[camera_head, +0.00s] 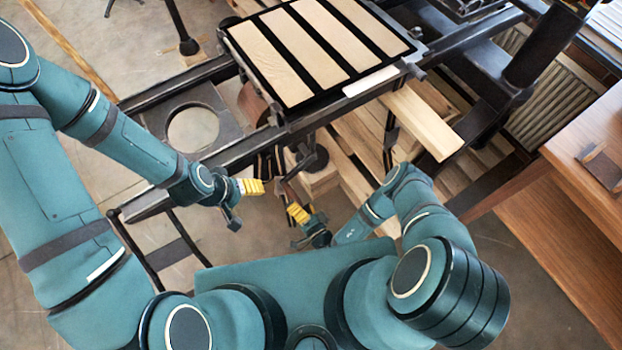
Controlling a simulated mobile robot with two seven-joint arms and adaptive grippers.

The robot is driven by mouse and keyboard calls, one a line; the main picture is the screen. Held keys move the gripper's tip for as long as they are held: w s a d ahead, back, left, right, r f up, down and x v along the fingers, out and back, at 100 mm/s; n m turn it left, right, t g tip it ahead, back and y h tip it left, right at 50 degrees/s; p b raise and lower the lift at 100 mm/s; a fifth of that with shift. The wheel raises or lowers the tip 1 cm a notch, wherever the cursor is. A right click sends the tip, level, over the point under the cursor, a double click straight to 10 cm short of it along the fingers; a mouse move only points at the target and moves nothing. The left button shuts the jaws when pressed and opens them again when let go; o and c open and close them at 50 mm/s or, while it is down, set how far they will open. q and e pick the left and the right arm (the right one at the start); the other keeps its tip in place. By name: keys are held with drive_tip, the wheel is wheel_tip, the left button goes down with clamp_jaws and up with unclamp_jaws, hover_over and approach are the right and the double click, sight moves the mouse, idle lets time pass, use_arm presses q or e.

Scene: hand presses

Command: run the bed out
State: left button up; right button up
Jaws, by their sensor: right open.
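The bed (287,54) is a black flat plate at the top centre with several pale wooden strips (305,46) lying across it. It sits on dark rails (180,84) that run from lower left to upper right. My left gripper (242,204) is empty and open, its yellow pad and dark finger apart, in front of the frame and below the bed in the picture. My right gripper (297,228) is also open and empty, a little right of and below the left one. Both are apart from the bed. Parts beneath the bed are mostly hidden.
A dark plate with a round hole (228,128) lies at the left end of the rails. A pale board (426,120) sticks out right of the bed. A dark post (540,48) stands at upper right. A wooden bench (570,225) fills the right edge.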

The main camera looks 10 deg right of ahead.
drive_tip(key=b+v, duration=0.1)
drive_tip(key=v, duration=0.8)
idle(0.4)
idle(0.4)
